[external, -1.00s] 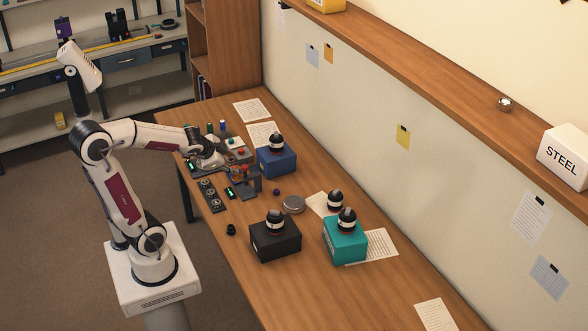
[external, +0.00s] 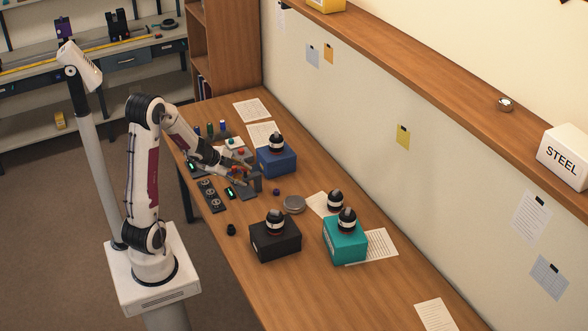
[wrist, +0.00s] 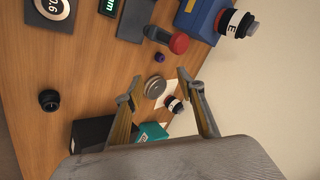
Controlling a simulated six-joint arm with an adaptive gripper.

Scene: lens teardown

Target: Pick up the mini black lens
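The mini black lens (external: 231,229) stands on the wooden table near its front edge, left of the black box. In the wrist view the mini black lens (wrist: 49,100) is at the left, apart from my fingers. My gripper (external: 246,181) is above the table by the small devices, farther back than the mini lens. In the wrist view my gripper (wrist: 158,79) has its two fingers spread, with nothing held between them.
Larger black-and-white lenses sit on a blue box (external: 277,163), a black box (external: 275,243) and a teal box (external: 344,243). Another lens (external: 335,202) stands on paper. Dark gauge panels (external: 211,197) lie nearby.

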